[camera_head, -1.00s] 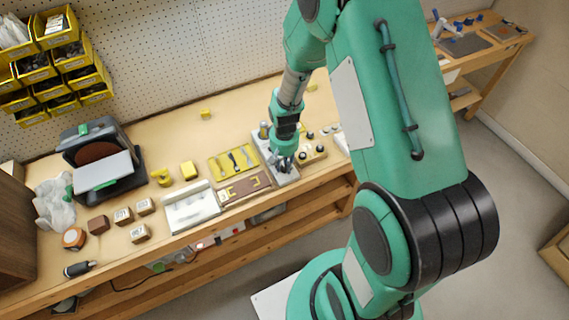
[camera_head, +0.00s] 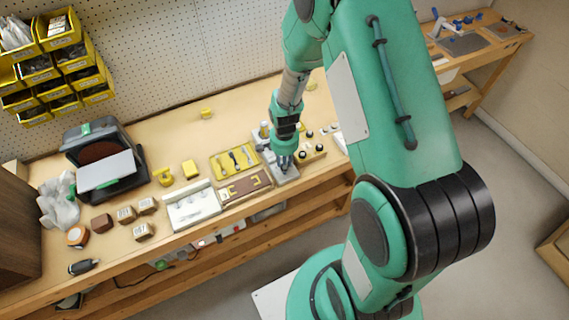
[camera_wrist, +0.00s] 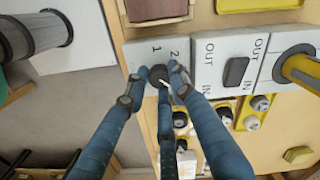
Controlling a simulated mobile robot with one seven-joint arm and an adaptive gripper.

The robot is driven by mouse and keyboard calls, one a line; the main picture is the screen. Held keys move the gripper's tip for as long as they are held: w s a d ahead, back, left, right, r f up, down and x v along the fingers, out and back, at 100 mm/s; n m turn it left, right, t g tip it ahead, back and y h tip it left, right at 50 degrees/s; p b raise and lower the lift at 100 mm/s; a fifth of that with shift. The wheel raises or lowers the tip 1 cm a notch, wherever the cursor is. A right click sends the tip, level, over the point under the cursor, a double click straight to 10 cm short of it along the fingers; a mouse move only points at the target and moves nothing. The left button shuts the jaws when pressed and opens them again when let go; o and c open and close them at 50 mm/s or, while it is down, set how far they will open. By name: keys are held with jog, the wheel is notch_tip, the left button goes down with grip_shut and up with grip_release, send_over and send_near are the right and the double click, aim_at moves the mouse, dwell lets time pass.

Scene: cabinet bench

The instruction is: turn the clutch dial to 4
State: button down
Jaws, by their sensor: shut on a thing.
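The clutch dial (camera_wrist: 159,76) is a small dark round knob with a pale pointer mark, on a light grey plate (camera_wrist: 118,46). The printed numbers 1 and 2 show on the plate just above the dial in the wrist view; a 4 cannot be made out. My gripper (camera_wrist: 160,79) has blue-grey fingers with dark joints, closed around the dial and covering part of it. In the head view my gripper (camera_head: 284,164) points down onto the grey plate (camera_head: 289,178) near the bench's front edge; the dial is hidden there.
In the wrist view, a grey block marked OUT and IN carries a dark rocker (camera_wrist: 235,71), with a yellow cylinder (camera_wrist: 301,71) beyond it. Dark and white knobs (camera_wrist: 180,118) stand close to my fingers. In the head view, a brown tray (camera_head: 245,186) lies left of the plate.

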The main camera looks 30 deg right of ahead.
dwell(0.3)
jog(key=c, duration=1.5)
grip_release()
jog(key=shift+o, duration=0.2)
jog(key=shift+r, duration=0.1)
notch_tip(320, 180, up, 12)
